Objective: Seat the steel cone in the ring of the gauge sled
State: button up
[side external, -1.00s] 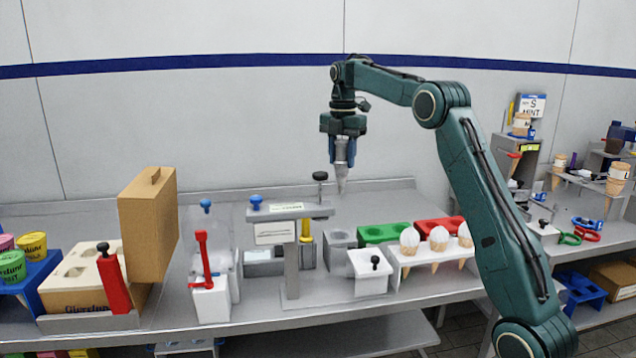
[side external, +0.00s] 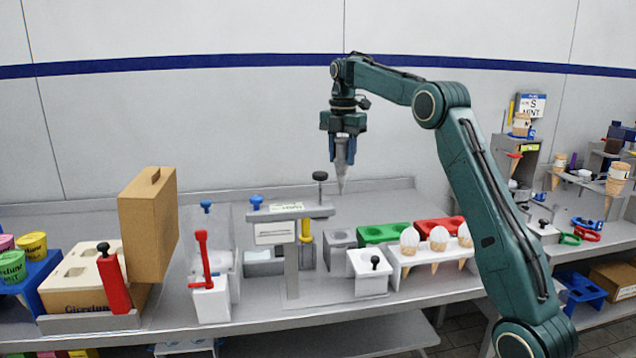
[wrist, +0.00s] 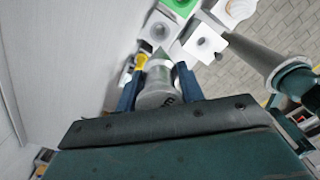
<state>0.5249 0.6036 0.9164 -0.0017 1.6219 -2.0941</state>
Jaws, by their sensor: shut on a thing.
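The steel cone (side external: 342,168) is a slim grey cone held point down, about upright, between the blue fingers of my gripper (side external: 343,158). My gripper is shut on it, high above the bench. In the wrist view the cone's wide end (wrist: 155,97) shows between the two fingers of my gripper (wrist: 158,76); its tip is hard to make out there. A grey gauge stand (side external: 291,268) with a labelled crossbar stands below and to the left of the cone. I cannot tell for certain which part is the sled, and its ring does not show clearly.
A black-knobbed plunger (side external: 320,178) rises by the crossbar. A grey block (side external: 340,240), a white box with a black knob (side external: 370,284), a green tray (side external: 384,232) and a white rack of filled cones (side external: 437,258) stand right of the stand. Air around the cone is clear.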

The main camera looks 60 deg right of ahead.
jog(key=shift+s, duration=0.15)
jog(key=s+a+f, duration=0.5)
jog(key=s+f, duration=0.1)
jog(key=s, duration=0.5)
jog(key=shift+a+f, duration=0.3)
jog(key=shift+f, duration=0.3)
notch_tip(320, 180, down, 8)
jog(key=shift+f, duration=0.25)
dwell(0.9)
jog(key=shift+f, duration=1.95)
dwell(0.9)
jog(key=o, duration=1.2)
jog(key=shift+c, duration=0.2)
jog(key=shift+r, duration=0.1)
